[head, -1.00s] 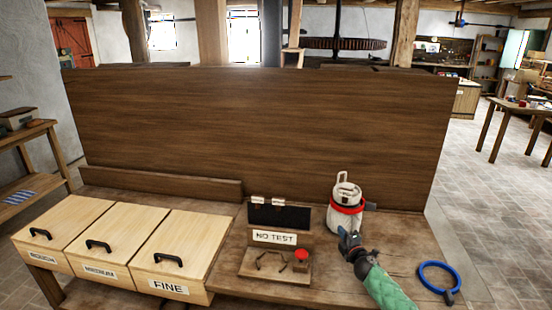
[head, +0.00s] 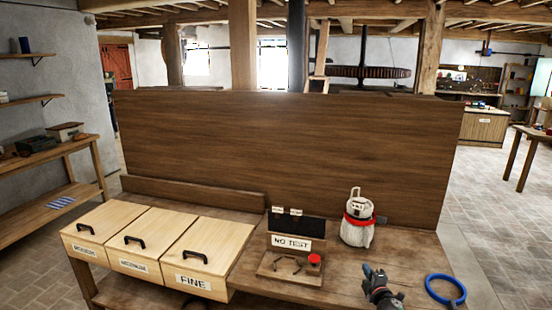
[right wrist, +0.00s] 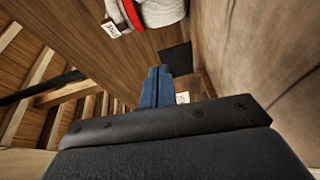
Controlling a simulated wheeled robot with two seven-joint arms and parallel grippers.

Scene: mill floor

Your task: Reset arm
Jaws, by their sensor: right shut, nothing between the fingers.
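My right gripper (head: 372,272) is low in the head view, over the right part of the wooden bench (head: 335,288). Its blue fingers are shut together with nothing between them; they also show in the right wrist view (right wrist: 156,86). The gripper is in front of and apart from a white sack (head: 357,236) with a red band and a tag. The sack shows partly in the right wrist view (right wrist: 163,10), at the top. My left gripper is not in view.
A "NO TEST" sign (head: 291,243) stands behind a small wooden board with a red button (head: 314,259), left of the gripper. A blue ring (head: 446,302) lies to its right. Lidded bins, one marked FINE (head: 207,255), are at left. A tall wooden panel (head: 290,150) closes off the back.

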